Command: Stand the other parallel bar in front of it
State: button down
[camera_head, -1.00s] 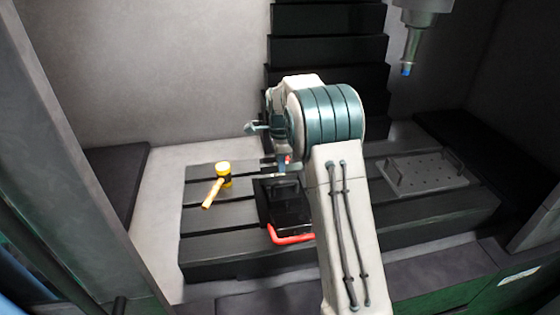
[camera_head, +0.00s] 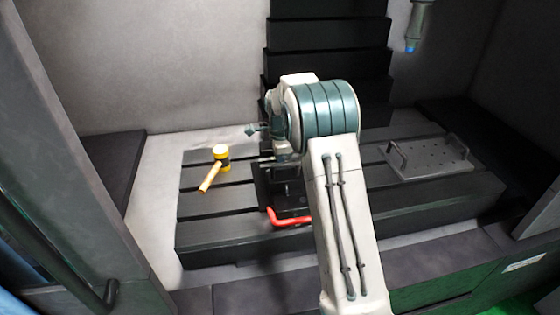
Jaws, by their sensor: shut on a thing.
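My gripper (camera_head: 284,184) points down over a dark vise-like block (camera_head: 293,211) with a red handle (camera_head: 289,218). My own arm covers much of the gripper and the block's right side. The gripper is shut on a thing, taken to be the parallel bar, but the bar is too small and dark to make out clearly. The first parallel bar cannot be told apart from the dark block here. Whether the held bar touches the block cannot be seen.
A grey perforated plate with handles (camera_head: 436,157) lies at the right. A spindle with a blue tip (camera_head: 413,38) hangs above at the back right.

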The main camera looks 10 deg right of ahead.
jog(key=c, duration=1.3)
grip_release()
jog(key=shift+f, duration=0.1)
jog(key=shift+s+f, duration=0.1)
jog(key=shift+f, duration=0.05)
notch_tip(320, 180, up, 12)
jog(key=p, duration=0.7)
jog(key=shift+f, duration=0.25)
